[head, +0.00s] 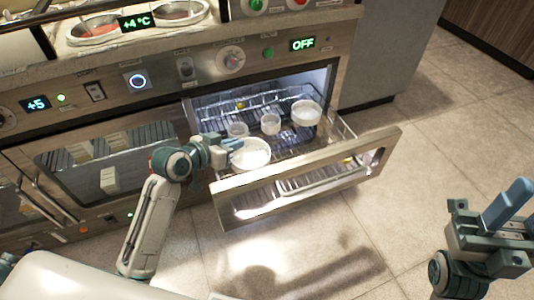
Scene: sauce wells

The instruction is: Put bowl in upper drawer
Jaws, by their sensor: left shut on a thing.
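A round white bowl (251,154) is over the left part of the pulled-out wire drawer (300,189), near its front. My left gripper (233,144) is shut on the bowl's left rim. I cannot tell whether the bowl touches the drawer's bottom. The drawer has a metal front and stands open under the counter's control panel. My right gripper (508,207) is at the far right, away from the drawer and empty; its blue fingers look close together, but their gap is unclear.
The drawer's right front part looks clear. A closed glass-fronted drawer (110,160) is to the left. The tiled floor (440,130) is free at right.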

